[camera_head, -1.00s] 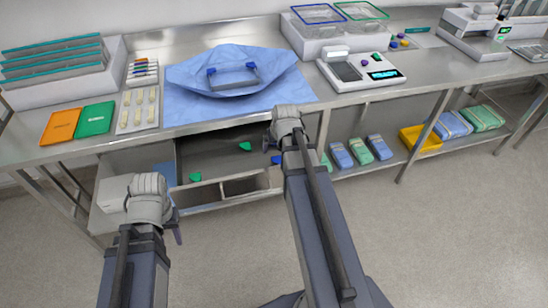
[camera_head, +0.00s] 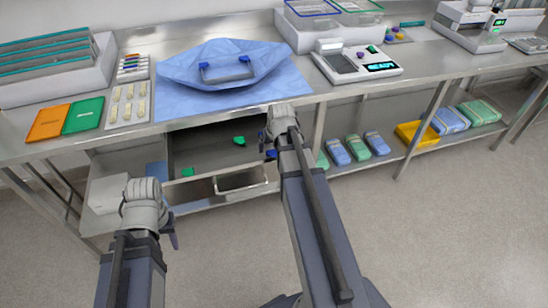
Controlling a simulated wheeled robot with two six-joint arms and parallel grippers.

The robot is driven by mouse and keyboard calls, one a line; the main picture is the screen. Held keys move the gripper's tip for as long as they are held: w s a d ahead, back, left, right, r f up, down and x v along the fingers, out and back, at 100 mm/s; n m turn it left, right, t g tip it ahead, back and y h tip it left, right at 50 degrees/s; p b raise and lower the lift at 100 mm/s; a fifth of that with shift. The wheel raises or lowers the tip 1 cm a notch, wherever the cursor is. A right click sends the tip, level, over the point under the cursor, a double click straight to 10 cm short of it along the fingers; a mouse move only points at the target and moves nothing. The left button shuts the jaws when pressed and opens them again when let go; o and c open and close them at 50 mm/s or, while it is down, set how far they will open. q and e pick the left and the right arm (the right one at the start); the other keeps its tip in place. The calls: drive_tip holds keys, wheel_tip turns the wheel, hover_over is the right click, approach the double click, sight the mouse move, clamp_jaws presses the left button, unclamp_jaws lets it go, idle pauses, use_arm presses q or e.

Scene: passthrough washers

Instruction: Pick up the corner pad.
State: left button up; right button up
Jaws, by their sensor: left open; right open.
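Two small green pieces, one (camera_head: 239,140) at the back and one (camera_head: 188,172) at the front left, lie in the open grey drawer (camera_head: 205,150) under the table. A small blue piece (camera_head: 271,154) shows at the drawer's right, beside my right arm. I cannot tell which of them is the corner pad. My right gripper (camera_head: 264,142) is open near the drawer's right end, partly hidden by its own wrist. My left gripper (camera_head: 171,232) is open, lower and in front of the drawer's left side, and mostly hidden. Neither gripper visibly holds anything.
A blue wrap (camera_head: 190,95) with a handled tray lies on the steel table, beside a scale (camera_head: 345,65). Orange (camera_head: 48,122) and green folders lie at the left. Packs (camera_head: 377,143) and a yellow bin (camera_head: 415,133) stand on the lower shelf. The right floor is clear.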

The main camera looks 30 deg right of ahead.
sight(272, 152)
drive_tip(key=b+x, duration=0.2)
drive_tip(key=x, duration=0.1)
drive_tip(key=shift+s+f, duration=0.1)
use_arm(q)
wheel_tip(272, 152, down, 3)
drive_tip(key=shift+r, duration=0.1)
use_arm(e)
drive_tip(key=shift+c, duration=0.2)
clamp_jaws()
